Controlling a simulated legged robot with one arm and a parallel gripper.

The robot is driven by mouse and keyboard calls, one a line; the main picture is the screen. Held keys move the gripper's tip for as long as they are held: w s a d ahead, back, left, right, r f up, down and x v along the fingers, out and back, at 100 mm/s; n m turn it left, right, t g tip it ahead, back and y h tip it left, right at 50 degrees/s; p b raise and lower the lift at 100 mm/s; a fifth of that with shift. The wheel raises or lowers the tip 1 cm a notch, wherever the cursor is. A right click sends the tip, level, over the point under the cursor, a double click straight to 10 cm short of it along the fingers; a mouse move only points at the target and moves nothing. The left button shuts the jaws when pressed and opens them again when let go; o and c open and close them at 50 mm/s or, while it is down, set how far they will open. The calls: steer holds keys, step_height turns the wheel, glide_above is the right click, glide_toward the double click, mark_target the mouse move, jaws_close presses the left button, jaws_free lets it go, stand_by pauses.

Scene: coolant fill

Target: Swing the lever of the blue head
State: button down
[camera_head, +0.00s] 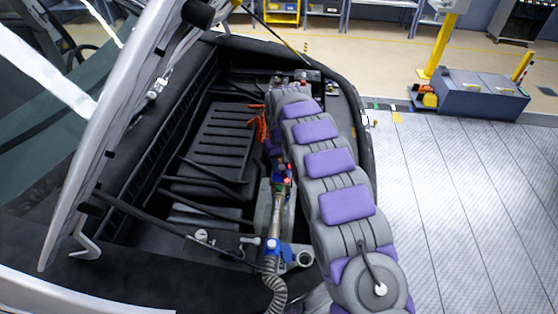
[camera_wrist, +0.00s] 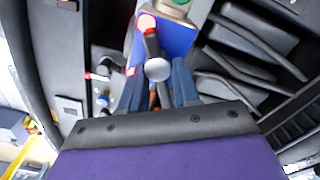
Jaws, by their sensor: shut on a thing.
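In the wrist view, the blue head (camera_wrist: 176,42) is just beyond my gripper (camera_wrist: 158,84). A dark lever (camera_wrist: 151,44) runs from a red-tipped end on the head towards me and ends in a silver round knob. My two dark blue fingers stand either side of the lever at its knob, shut on it. In the head view, the blue head (camera_head: 281,184) is small, with red and green spots, above a metal tube. My arm covers part of it, and the fingers are hard to make out there.
A ribbed hose (camera_head: 275,290) and a blue fitting (camera_head: 271,247) are below the head. The bay's black ribbed cover (camera_head: 215,140) lies to the left, with the raised hood (camera_head: 110,130) beyond it. Open floor (camera_head: 450,190) is at the right, with a grey-blue box (camera_head: 483,95) further back.

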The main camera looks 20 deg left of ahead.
steer(key=m, duration=0.2)
steer(key=m+p, duration=0.1)
steer(key=m, duration=0.2)
steer(key=shift+w+d+m+p, duration=0.2)
steer(key=shift+m+p, duration=0.1)
stand_by(0.5)
steer(key=c, duration=0.9)
jaws_free()
steer(key=shift+r, duration=0.1)
steer(key=shift+a+r+p, duration=0.1)
steer(key=shift+r+p, duration=0.6)
steer(key=shift+r, duration=7.8)
